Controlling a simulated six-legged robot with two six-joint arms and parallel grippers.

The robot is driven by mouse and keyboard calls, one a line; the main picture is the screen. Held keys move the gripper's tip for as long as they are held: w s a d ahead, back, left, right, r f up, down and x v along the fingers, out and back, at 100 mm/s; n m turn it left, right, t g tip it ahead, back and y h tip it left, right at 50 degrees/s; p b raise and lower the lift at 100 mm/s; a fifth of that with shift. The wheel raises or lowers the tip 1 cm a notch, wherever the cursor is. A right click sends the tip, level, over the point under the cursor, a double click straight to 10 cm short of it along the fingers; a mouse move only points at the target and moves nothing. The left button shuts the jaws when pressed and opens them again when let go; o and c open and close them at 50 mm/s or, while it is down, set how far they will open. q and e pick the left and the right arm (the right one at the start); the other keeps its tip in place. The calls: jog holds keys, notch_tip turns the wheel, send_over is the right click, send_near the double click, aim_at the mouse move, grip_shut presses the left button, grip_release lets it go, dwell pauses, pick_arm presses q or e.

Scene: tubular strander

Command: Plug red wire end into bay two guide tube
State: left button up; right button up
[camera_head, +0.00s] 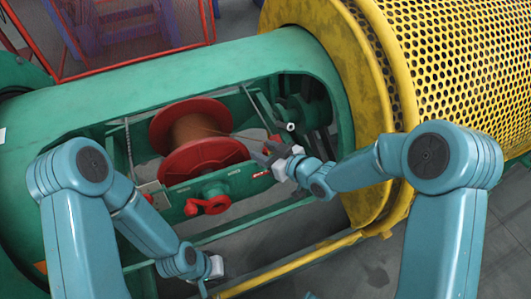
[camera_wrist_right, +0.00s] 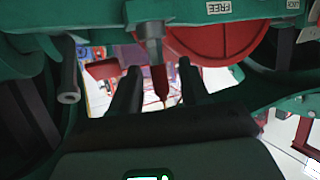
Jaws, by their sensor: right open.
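A red wire end (camera_wrist_right: 160,82) with a thin pale tip shows in the right wrist view, below a grey fitting. It lies between the two dark fingers of my right gripper (camera_wrist_right: 160,84), which are apart. In the head view my right gripper (camera_head: 266,153) is beside the red spool, at the right end of the green cradle opening. A dark hollow tube (camera_wrist_right: 68,92), which looks like a guide tube, is left of the fingers in the wrist view. A pale ring (camera_head: 290,127) shows just above the gripper in the head view. My left gripper (camera_head: 213,270) is low, near the front; its fingers are unclear.
The red spool (camera_head: 203,168) of copper wire sits inside the green frame (camera_head: 180,75). A red hand knob (camera_head: 208,205) is on the front rail. The yellow perforated drum (camera_head: 460,60) and its flange (camera_head: 345,70) stand close to my right arm.

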grip_shut()
